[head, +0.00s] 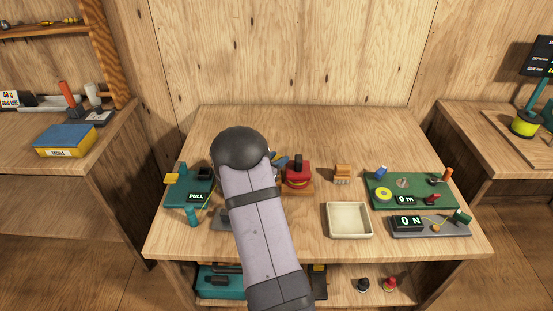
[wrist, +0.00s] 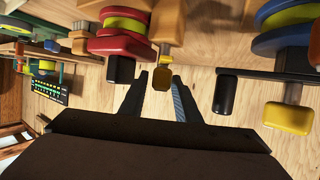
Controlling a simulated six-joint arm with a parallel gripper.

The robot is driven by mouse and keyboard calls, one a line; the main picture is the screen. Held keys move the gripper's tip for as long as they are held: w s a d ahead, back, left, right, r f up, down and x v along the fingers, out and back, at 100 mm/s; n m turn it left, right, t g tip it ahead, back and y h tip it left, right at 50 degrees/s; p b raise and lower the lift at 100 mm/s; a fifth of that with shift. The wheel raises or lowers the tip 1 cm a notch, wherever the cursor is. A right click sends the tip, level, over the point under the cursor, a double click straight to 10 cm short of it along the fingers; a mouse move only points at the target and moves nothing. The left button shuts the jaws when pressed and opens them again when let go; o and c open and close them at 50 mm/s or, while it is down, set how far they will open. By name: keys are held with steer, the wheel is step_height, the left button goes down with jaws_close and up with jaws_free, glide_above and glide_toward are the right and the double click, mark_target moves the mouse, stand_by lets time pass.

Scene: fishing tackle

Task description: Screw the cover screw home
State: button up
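I cannot single out the cover screw for certain. A red reel (head: 298,177) with a dark knob on top stands on a wooden block right of my arm; a red and yellow reel with a black knob shows at the upper left of the wrist view (wrist: 122,38). A peg with a yellow end (wrist: 164,53) is just past my fingertips, near the middle of the wrist view. In the head view my arm hides the gripper.
A blue and yellow reel (wrist: 285,38) and a black cylinder (wrist: 225,94) are close on the right in the wrist view. An empty cream tray (head: 348,220), a green board (head: 410,181) and an "0 N" gauge (head: 408,221) lie right. A "PULL" unit (head: 197,197) lies left.

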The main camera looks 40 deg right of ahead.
jaws_close()
steer(key=shift+r+m+g+p, duration=0.1)
steer(key=shift+m+g+p, duration=0.2)
steer(key=shift+p, duration=0.2)
steer(key=shift+m+g+p, duration=0.8)
steer(key=shift+g+p, duration=0.1)
steer(key=shift+p, duration=0.05)
steer(key=shift+m+g, duration=0.9)
steer(key=shift+g, duration=0.2)
steer(key=shift+s+f+m+g+b, duration=0.15)
steer(key=shift+m+g+b, duration=0.25)
steer(key=shift+m+g, duration=0.55)
steer(key=shift+g, duration=0.25)
